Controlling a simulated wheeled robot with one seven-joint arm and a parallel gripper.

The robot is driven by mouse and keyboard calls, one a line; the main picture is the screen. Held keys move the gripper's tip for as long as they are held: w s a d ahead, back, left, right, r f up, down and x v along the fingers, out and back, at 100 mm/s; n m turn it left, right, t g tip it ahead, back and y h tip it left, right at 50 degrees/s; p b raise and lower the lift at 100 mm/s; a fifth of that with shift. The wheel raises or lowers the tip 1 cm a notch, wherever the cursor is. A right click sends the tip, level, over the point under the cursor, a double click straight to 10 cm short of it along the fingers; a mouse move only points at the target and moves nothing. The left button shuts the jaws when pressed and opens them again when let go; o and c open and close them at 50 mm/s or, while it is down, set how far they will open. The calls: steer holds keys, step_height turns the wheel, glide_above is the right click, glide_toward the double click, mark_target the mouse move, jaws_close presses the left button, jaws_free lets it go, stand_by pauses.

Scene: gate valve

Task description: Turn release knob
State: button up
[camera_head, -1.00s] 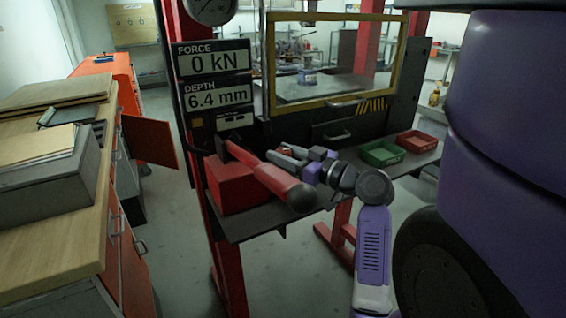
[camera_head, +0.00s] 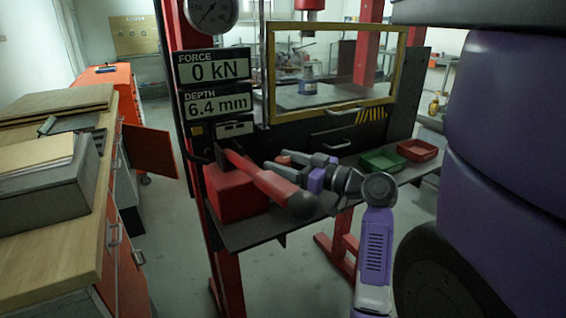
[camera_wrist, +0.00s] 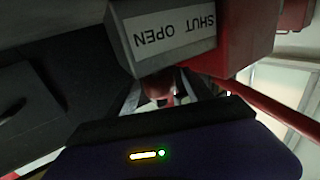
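The red pump block (camera_head: 236,190) sits on the press's dark shelf, with a long red lever (camera_head: 262,182) ending in a black ball. In the wrist view, a white label reading SHUT OPEN (camera_wrist: 174,33) appears upside down on the block. A small reddish knob (camera_wrist: 160,90) lies below the label, between my fingers and partly hidden. My gripper (camera_head: 284,163) is right of the block, behind the lever. Its fingers also show in the wrist view (camera_wrist: 163,96), apart on either side of the knob; contact is not clear.
The displays (camera_head: 213,72) read 0 kN and 6.4 mm. A yellow-framed guard window (camera_head: 333,112) stands behind the shelf. Green (camera_head: 381,161) and red (camera_head: 417,151) trays sit at the shelf's right. A wooden workbench (camera_head: 60,240) is at the left.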

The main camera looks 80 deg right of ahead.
mark_target(290, 164)
steer(key=shift+b+v, duration=0.45)
steer(key=shift+v, duration=3.5)
